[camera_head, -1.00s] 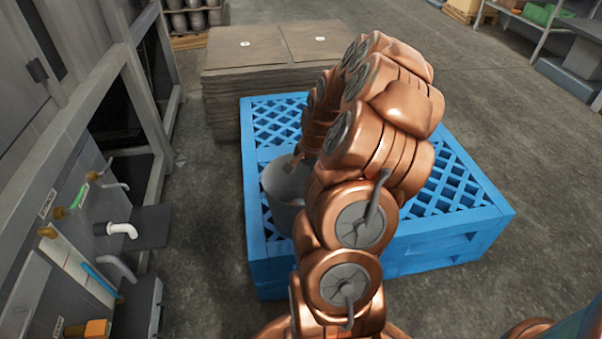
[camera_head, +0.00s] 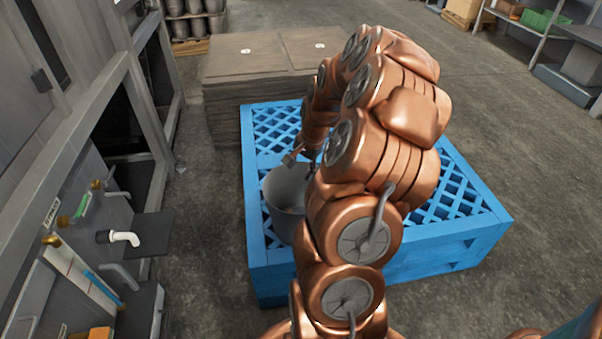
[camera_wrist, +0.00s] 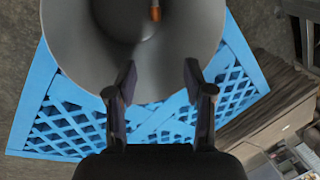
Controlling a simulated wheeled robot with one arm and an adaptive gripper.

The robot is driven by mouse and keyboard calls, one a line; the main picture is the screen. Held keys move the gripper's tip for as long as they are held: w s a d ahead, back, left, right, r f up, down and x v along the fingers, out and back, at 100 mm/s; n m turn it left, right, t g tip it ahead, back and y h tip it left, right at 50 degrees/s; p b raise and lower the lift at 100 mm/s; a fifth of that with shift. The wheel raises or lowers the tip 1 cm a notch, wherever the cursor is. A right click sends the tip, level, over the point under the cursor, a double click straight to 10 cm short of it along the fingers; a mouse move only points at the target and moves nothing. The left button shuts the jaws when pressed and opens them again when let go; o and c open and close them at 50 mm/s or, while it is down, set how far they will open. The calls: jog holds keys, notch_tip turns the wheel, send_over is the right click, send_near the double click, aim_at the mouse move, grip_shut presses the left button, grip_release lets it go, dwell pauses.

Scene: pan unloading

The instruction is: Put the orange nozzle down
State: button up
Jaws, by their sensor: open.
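A grey round pan (camera_head: 286,191) stands on the blue lattice pallet (camera_head: 256,250), left of my copper arm. In the wrist view the inside of the pan (camera_wrist: 75,40) fills the upper part. In the head view my gripper (camera_head: 303,159) is partly hidden by my arm, over the far side of the pan.
A brown stack of sheets (camera_head: 262,60) stands behind the pallet. A grey workbench (camera_head: 150,232) with a white pipe elbow (camera_head: 124,238) and an orange block (camera_head: 95,333) is at the left. Shelves (camera_head: 555,40) stand at the far right. The floor right of the pallet is clear.

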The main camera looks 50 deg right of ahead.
jog(key=shift+r, duration=0.5)
jog(key=s+a+r+n+g+p, duration=0.15)
jog(key=a+r+n+p, duration=0.25)
jog(key=a+r+p, duration=0.5)
jog(key=s+a+r+n+g+p, duration=0.1)
jog(key=s+a+r+n+p, duration=0.3)
jog(key=a+r, duration=0.95)
jog(key=s+a+r+n+g+p, duration=0.1)
jog(key=s+a+r+n+p, duration=0.3)
jog(key=s, duration=0.5)
jog(key=s+a+r+n+g+p, duration=0.1)
jog(key=s+a+r+n+p, duration=0.3)
jog(key=s+a+r+p, duration=0.3)
notch_tip(320, 180, up, 4)
jog(key=shift+s+a+f+p, duration=0.1)
jog(key=shift+s+a+p, duration=0.1)
jog(key=shift+s+p, duration=0.9)
